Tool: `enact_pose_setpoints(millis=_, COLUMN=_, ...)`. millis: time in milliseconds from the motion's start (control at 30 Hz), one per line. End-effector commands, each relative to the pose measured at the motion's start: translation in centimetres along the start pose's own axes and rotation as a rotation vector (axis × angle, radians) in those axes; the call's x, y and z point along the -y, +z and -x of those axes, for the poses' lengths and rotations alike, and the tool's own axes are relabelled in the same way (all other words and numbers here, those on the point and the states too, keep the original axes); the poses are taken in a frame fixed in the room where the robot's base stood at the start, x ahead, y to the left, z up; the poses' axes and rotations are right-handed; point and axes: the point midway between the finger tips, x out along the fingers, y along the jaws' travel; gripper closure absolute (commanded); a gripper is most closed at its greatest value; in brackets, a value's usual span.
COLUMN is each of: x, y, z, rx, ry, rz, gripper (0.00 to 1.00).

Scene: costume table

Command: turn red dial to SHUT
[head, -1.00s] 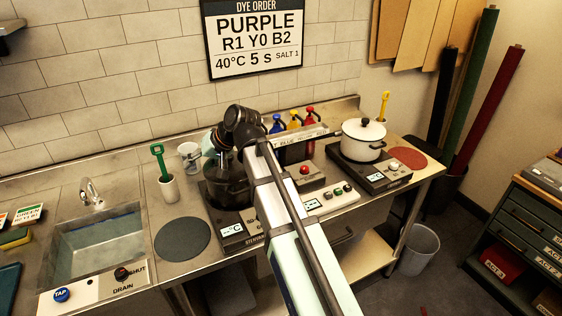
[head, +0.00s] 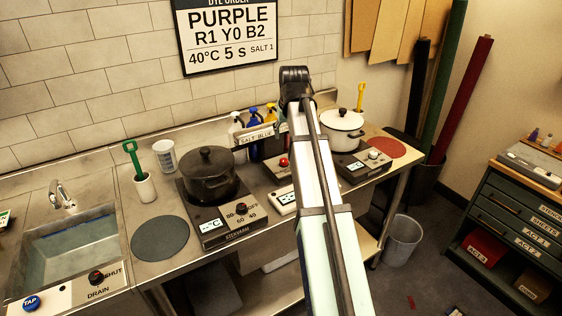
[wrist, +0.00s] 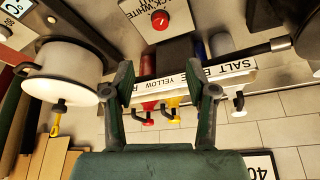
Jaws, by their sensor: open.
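The drain dial (head: 96,277) is a small dark knob with some red on it, on the sink's front panel at the lower left, between the words SHUT and DRAIN. Its pointer is too small to read. My gripper shows only in the wrist view (wrist: 168,85); its two dark fingers are apart with nothing held between them. Behind them is the bottle rack with its SALT and YELLOW labels. The gripper is far to the right of the drain dial, and the arm hides it in the head view.
The blue TAP button (head: 31,302) sits left of the dial, before the sink (head: 75,250). A black pot (head: 208,178) stands on a hotplate, a white pot (head: 341,135) on another. The bottle rack (head: 256,135) stands at the back.

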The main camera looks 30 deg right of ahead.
Motion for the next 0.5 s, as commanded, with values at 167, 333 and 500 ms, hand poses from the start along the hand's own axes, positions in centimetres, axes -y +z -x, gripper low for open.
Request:
enact_pose_setpoints(millis=167, x=0.1, y=0.0, z=-2.5, rx=0.002, ry=-0.002, rz=0.0, gripper=0.43)
enact_pose_setpoints(millis=333, x=0.1, y=0.0, z=-5.6, rx=0.003, ry=-0.002, rz=0.0, gripper=0.43)
enact_pose_setpoints(millis=500, x=0.1, y=0.0, z=-8.6, rx=0.003, ry=-0.002, rz=0.0, gripper=0.43)
